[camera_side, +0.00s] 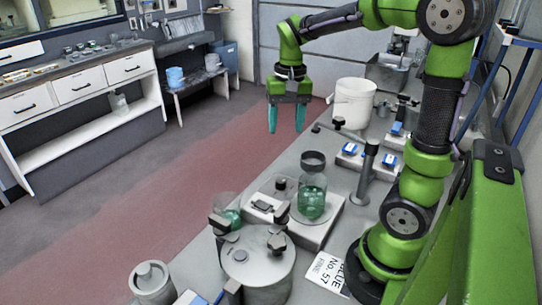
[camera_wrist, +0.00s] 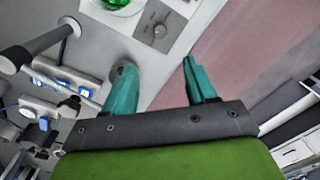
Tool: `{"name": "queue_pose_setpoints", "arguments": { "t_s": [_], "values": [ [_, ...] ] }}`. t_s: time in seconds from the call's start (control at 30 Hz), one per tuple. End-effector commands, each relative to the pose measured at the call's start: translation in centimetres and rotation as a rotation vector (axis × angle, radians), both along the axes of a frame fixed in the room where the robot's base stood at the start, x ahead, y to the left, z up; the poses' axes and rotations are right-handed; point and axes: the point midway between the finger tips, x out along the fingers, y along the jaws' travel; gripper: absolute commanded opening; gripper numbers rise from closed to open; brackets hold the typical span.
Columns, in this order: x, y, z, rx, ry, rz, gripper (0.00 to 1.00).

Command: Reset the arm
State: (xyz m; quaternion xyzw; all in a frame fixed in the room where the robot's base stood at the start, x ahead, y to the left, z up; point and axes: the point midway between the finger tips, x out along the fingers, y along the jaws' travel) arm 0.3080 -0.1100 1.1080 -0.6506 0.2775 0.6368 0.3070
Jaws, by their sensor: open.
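My gripper (camera_side: 287,118) hangs from the green arm with its two teal fingers pointing down. It is above the left edge of the grey bench (camera_side: 338,216), beside the white bucket (camera_side: 353,103). In the wrist view, my gripper (camera_wrist: 155,85) has its fingers apart, with nothing between them. The bench edge and the reddish floor strip show beyond the fingertips.
A glass jar of green contents (camera_side: 312,197) stands on a pale block on the bench. A grey lidded vessel (camera_side: 258,262) is at the front. A grey post (camera_side: 366,170) rises near my arm's base. The reddish floor strip (camera_side: 190,180) is clear.

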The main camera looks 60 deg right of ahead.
Motion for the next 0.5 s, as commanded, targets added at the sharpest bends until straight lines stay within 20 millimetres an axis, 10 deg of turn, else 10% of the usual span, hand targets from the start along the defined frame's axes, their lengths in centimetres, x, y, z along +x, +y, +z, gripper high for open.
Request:
{"name": "queue_pose_setpoints", "arguments": {
  "t_s": [0.5],
  "values": [
    [0.22, 0.43, -0.53, -0.004, -0.037, 0.046, 0.56]
  ]
}}
